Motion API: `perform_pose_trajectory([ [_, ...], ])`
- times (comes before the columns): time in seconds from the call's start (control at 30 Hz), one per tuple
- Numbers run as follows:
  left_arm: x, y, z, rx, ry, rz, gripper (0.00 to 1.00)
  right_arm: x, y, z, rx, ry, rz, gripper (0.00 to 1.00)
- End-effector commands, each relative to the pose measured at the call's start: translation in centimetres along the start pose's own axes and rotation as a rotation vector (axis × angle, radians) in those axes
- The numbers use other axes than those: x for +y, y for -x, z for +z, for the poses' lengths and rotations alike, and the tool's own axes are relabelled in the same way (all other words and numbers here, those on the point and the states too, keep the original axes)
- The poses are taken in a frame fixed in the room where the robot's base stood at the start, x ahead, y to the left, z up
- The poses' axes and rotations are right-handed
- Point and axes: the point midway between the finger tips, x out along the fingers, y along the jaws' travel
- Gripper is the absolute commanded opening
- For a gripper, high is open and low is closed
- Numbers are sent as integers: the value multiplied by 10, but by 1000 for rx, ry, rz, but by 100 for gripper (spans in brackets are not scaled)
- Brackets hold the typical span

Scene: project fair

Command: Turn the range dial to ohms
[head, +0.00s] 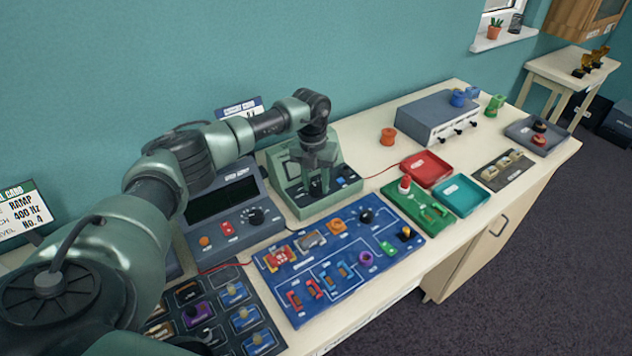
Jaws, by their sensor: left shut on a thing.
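A blue button and a dark knob show just right of the fingers. My right gripper is not in view.
A grey instrument (222,205) with a dark screen stands close on the left. A blue circuit board (330,285) lies in front. A red tray (427,166), a teal tray (460,194) and a grey-blue box (432,112) are to the right.

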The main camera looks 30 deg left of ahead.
Motion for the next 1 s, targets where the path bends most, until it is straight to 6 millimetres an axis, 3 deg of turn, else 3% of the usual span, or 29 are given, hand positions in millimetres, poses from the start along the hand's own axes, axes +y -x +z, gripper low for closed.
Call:
perform_pose_trajectory([
  [0.6,0,2,0,-25,423,-2,0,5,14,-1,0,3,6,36],
  [1.0,0,1,0,-31,518,-1,0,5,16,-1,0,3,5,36],
])
